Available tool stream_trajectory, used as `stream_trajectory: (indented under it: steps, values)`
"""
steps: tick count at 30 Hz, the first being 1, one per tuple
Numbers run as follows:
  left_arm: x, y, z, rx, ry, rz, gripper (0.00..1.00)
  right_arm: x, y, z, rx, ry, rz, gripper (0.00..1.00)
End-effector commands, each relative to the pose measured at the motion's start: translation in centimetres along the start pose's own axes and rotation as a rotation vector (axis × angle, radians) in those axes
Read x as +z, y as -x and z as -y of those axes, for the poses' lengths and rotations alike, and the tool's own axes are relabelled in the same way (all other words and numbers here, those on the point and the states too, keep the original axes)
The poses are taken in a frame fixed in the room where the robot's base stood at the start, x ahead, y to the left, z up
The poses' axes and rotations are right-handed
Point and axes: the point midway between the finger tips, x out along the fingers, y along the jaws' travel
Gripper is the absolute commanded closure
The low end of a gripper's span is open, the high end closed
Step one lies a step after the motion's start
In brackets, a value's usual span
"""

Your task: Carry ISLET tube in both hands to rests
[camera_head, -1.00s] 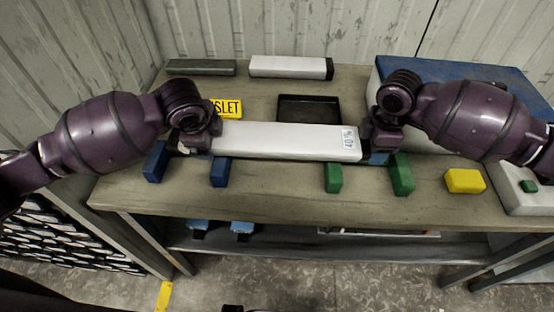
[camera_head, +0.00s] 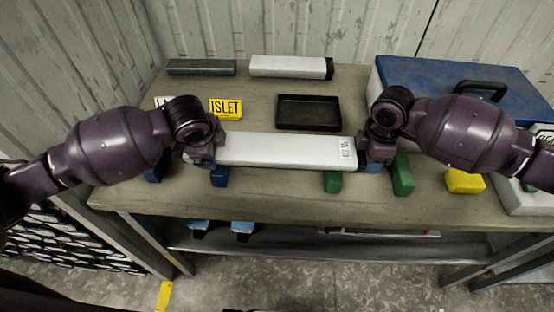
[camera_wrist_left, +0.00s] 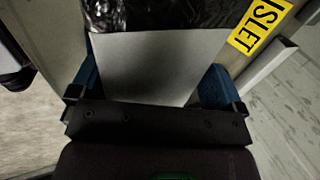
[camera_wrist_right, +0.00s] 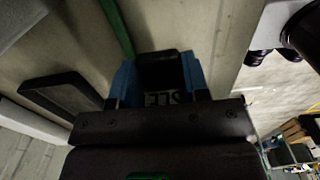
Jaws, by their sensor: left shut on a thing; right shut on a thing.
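The white tube (camera_head: 285,150), with a small printed label near its right end, lies crosswise over the table in the head view. My left gripper (camera_head: 205,152) is shut on its left end. In the left wrist view the pale tube (camera_wrist_left: 160,65) sits between blue fingertips. My right gripper (camera_head: 376,155) is shut on its right end. In the right wrist view a dark end cap (camera_wrist_right: 160,72) with partly readable letters is between the fingertips. A blue block (camera_head: 219,177) and a green block (camera_head: 333,182) show just below the tube; I cannot tell whether it touches them.
Another blue block (camera_head: 152,173), a green block (camera_head: 402,176) and a yellow block (camera_head: 465,181) stand along the front. Behind are a yellow ISLET sign (camera_head: 226,108), black tray (camera_head: 308,126), grey bar (camera_head: 201,67), second white tube (camera_head: 288,66) and blue case (camera_head: 440,75).

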Motion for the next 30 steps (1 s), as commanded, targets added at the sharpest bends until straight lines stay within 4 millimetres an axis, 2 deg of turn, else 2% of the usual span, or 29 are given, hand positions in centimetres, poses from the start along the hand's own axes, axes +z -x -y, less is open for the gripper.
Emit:
stream_trajectory:
  steps: [3, 4, 5, 9, 23, 26, 30]
  values:
    - [-0.1, -0.4, -0.2, 0.000, -0.006, -0.003, 0.79, -0.1, -0.2, -0.2, 0.006, -0.003, -0.003, 1.00]
    - [-0.1, -0.5, -0.4, 0.003, -0.006, -0.002, 0.04, 0.0, -0.4, -0.1, 0.004, -0.003, -0.002, 0.56]
    - [-0.1, -0.5, -0.3, 0.003, -0.006, -0.002, 0.00, 0.0, -0.3, -0.1, 0.004, -0.003, -0.001, 0.52]
    - [-0.1, -0.5, -0.3, 0.003, -0.004, -0.001, 0.00, 0.0, -0.4, -0.1, 0.003, -0.002, -0.001, 0.32]
    - [0.0, -0.4, -0.2, 0.000, -0.001, 0.000, 0.00, 0.0, -0.5, 0.0, 0.001, 0.000, 0.000, 0.32]
    - [0.0, 0.1, -0.2, -0.001, -0.001, 0.000, 0.00, 0.0, -0.5, 0.0, 0.001, 0.000, 0.000, 0.32]
    - [0.0, 1.8, -0.1, -0.003, -0.003, 0.000, 0.00, 0.0, -0.5, 0.0, 0.001, 0.000, 0.000, 0.32]
